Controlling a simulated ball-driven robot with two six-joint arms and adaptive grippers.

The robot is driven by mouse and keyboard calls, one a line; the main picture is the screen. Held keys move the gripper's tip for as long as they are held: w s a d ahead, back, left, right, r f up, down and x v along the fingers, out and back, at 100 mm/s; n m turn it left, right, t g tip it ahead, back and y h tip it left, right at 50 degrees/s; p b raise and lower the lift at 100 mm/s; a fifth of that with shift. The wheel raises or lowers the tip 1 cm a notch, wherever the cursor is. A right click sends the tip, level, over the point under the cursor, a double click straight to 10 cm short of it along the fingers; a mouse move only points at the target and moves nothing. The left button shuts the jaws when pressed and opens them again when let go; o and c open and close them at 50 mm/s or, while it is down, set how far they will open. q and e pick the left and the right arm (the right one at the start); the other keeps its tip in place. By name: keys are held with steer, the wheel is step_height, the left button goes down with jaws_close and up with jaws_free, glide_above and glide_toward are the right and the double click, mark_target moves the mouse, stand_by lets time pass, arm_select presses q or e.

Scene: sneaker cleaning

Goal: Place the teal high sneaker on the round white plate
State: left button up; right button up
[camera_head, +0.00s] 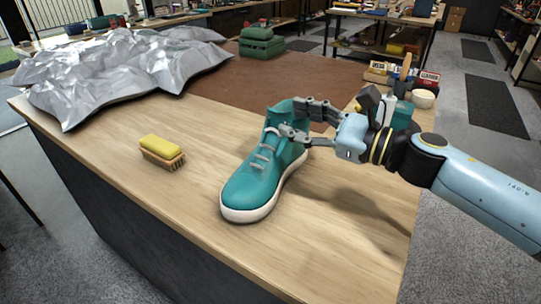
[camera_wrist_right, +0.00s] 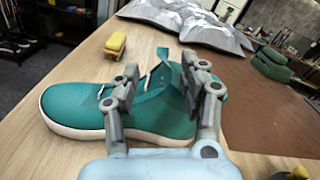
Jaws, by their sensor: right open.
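The teal high sneaker (camera_head: 255,182) stands upright on the wooden table, with a white sole and its toe toward the front edge. My right gripper (camera_head: 290,117) comes in from the right at the sneaker's ankle. Its jaws are open. In the right wrist view the two fingers (camera_wrist_right: 159,66) lie over the teal sneaker (camera_wrist_right: 75,108), one on each side of its laced upper part. I cannot tell whether they touch it. The fingers hide part of the upper and collar. I see no round white plate in either view. My left gripper is not in view.
A yellow-topped brush (camera_head: 162,151) lies left of the sneaker. A crumpled silver sheet (camera_head: 115,68) covers the back left. A brown mat (camera_head: 225,88) and a green case (camera_head: 261,42) are behind. A white bowl (camera_head: 423,98) and small bottles stand behind my right arm. The front right tabletop is bare.

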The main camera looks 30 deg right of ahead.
mark_target(286, 117)
steer(key=p+x, duration=0.1)
steer(key=x, duration=0.1)
steer(key=p+x, duration=0.1)
steer(key=x, duration=0.1)
steer(key=shift+w+r, duration=0.15)
steer(key=shift+w, duration=0.25)
steer(key=shift+w+a, duration=0.1)
steer(key=shift+w, duration=0.1)
steer(key=shift+c, duration=0.4)
steer(key=c, duration=0.7)
steer(key=shift+s+f, duration=0.1)
steer(key=shift+f, duration=0.1)
jaws_close()
